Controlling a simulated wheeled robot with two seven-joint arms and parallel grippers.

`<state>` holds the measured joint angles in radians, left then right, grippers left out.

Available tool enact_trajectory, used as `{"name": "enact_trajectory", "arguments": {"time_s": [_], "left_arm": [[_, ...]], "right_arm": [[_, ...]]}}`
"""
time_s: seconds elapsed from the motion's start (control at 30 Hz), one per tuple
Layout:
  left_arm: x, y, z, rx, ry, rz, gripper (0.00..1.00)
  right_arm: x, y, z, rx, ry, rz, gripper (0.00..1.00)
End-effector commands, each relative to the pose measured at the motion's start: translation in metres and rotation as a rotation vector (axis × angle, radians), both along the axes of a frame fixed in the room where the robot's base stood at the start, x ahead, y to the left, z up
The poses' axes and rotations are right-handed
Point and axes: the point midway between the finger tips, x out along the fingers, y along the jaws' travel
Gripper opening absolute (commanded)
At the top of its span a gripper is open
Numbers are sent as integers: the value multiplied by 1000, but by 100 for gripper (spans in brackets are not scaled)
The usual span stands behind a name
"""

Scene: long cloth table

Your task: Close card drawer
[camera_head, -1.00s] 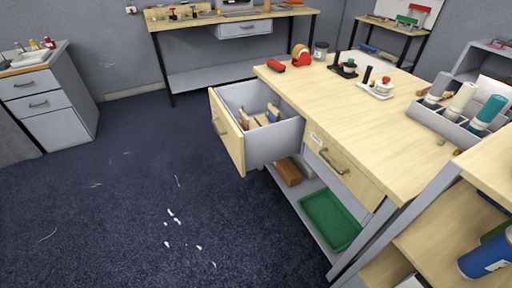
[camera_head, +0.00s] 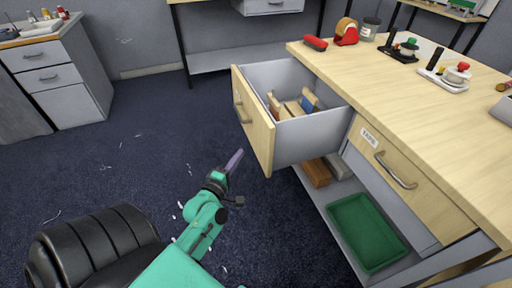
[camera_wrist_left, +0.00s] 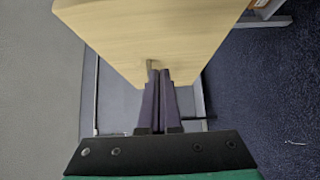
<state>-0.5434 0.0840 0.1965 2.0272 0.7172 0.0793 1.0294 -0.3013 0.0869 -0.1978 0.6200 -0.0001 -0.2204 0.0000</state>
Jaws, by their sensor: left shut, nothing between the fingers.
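The card drawer (camera_head: 254,119) stands pulled out of the wooden workbench, its pale wood front facing left with a metal handle (camera_head: 241,112). In the left wrist view the fingers (camera_wrist_left: 160,85) are shut and empty, with a pale wood panel (camera_wrist_left: 150,35) just beyond the tips. I cannot tell whether they touch it. My right gripper is not in view.
A second, closed drawer (camera_head: 408,180) sits to the right under the workbench top (camera_head: 430,105). A green tray (camera_head: 365,232) and a brown block (camera_head: 316,172) lie on the lower shelf. Dark carpet (camera_head: 130,165) to the left is open floor. A grey cabinet (camera_head: 65,85) stands far left.

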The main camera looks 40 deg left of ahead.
Motion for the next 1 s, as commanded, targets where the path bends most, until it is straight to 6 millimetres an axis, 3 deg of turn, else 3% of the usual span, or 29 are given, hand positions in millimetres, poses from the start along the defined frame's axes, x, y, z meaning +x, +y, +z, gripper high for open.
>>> {"name": "enact_trajectory", "arguments": {"time_s": [0.13, 0.33, 1.0], "left_arm": [[33, 6, 2, -1, -3, 0, 0], [59, -13, 1, -2, 0, 1, 0], [63, -21, 0, 2, 1, -1, 0]], "right_arm": [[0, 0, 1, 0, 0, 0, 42], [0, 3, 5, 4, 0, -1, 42], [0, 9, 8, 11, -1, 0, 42]]}}
